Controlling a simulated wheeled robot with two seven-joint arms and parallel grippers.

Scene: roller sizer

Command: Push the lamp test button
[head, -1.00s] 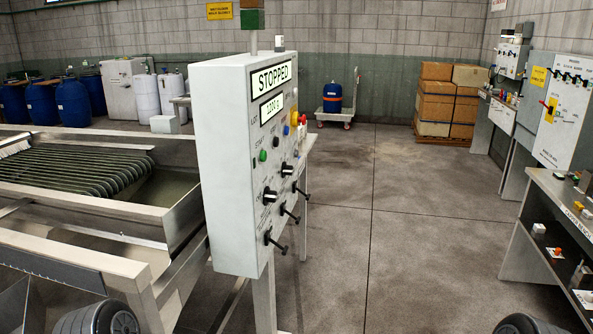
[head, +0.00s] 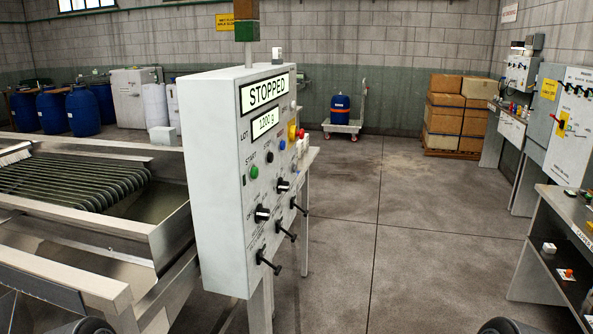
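A grey control panel (head: 219,190) stands upright at centre-left, seen at an angle. The face carries a green start button (head: 254,173), a black button (head: 269,158), a small blue button (head: 282,145) and a yellow-backed control (head: 292,131). Black knobs (head: 262,214) and protruding black handles (head: 268,262) sit lower down. Neither gripper is in view.
The roller machine (head: 75,182) fills the left side. A bench (head: 565,235) and wall cabinets (head: 568,128) line the right. Stacked boxes (head: 444,115) and a cart with a blue drum (head: 341,110) stand at the back. The middle floor is clear.

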